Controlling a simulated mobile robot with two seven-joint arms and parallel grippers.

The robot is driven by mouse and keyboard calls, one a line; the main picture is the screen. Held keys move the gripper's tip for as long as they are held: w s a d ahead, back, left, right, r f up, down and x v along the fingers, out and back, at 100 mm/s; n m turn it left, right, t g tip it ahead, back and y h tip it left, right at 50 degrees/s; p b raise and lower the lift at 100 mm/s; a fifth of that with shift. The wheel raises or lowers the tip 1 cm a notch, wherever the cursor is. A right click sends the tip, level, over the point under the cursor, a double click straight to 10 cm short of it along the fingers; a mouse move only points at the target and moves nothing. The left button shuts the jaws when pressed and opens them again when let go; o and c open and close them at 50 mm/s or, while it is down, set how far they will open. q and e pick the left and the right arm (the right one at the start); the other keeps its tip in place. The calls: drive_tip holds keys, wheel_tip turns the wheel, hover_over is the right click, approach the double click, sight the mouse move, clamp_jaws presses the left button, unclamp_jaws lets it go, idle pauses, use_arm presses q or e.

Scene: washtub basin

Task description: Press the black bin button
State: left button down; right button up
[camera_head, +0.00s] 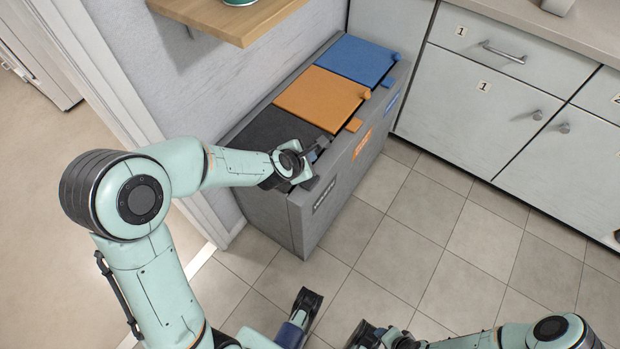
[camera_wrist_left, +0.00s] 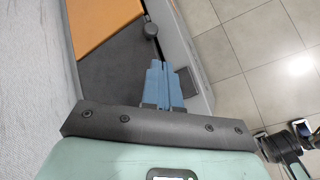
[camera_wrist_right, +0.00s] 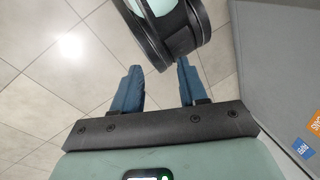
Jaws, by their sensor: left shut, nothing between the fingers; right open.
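The black bin's dark lid (camera_head: 280,134) is at the near end of the grey bin unit and looks closed. A small dark tab, apparently its button (camera_head: 311,184), is at the front edge, partly hidden by my left gripper. My left gripper (camera_head: 320,149) is shut and empty over the lid's front edge, near a dark round knob (camera_wrist_left: 151,30). In the left wrist view, its blue fingers (camera_wrist_left: 158,66) are over the dark lid, and a dark piece shows right beside them. I cannot tell whether they touch anything. My right gripper (camera_wrist_right: 157,70) is open and empty above the floor.
The grey bin unit (camera_head: 345,180) also has an orange lid (camera_head: 322,96) and a blue lid (camera_head: 356,60), each with a knob and tab. A wooden shelf (camera_head: 225,18) overhangs at the upper left. Cabinets (camera_head: 480,100) stand right. Tiled floor (camera_head: 420,240) is clear in front.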

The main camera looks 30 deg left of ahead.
sight(309, 182)
use_arm(q)
wheel_tip(309, 182, down, 4)
drive_tip(key=b, duration=0.3)
use_arm(e)
drive_tip(key=w+d+f+t, duration=0.1)
drive_tip(key=w+d+f, duration=0.1)
drive_tip(key=w+f, duration=0.2)
use_arm(q)
wheel_tip(309, 182, down, 2)
drive_tip(key=b, duration=0.2)
drive_tip(key=shift+f+b, duration=0.25)
drive_tip(key=shift+b, duration=0.15)
wheel_tip(309, 182, down, 2)
drive_tip(key=shift+f+b, duration=0.1)
drive_tip(key=shift+b, duration=1.15)
use_arm(e)
drive_tip(key=s+d+f+m+g+h, duration=0.1)
drive_tip(key=s+d+f+g, duration=0.1)
drive_tip(key=s+f, duration=0.5)
drive_tip(key=shift+s+d+f+g, duration=0.2)
drive_tip(key=shift+s+f+g, duration=0.1)
drive_tip(key=shift+f+g, duration=0.15)
use_arm(q)
drive_tip(key=shift+f, duration=0.1)
use_arm(e)
drive_tip(key=shift+f, duration=0.1)
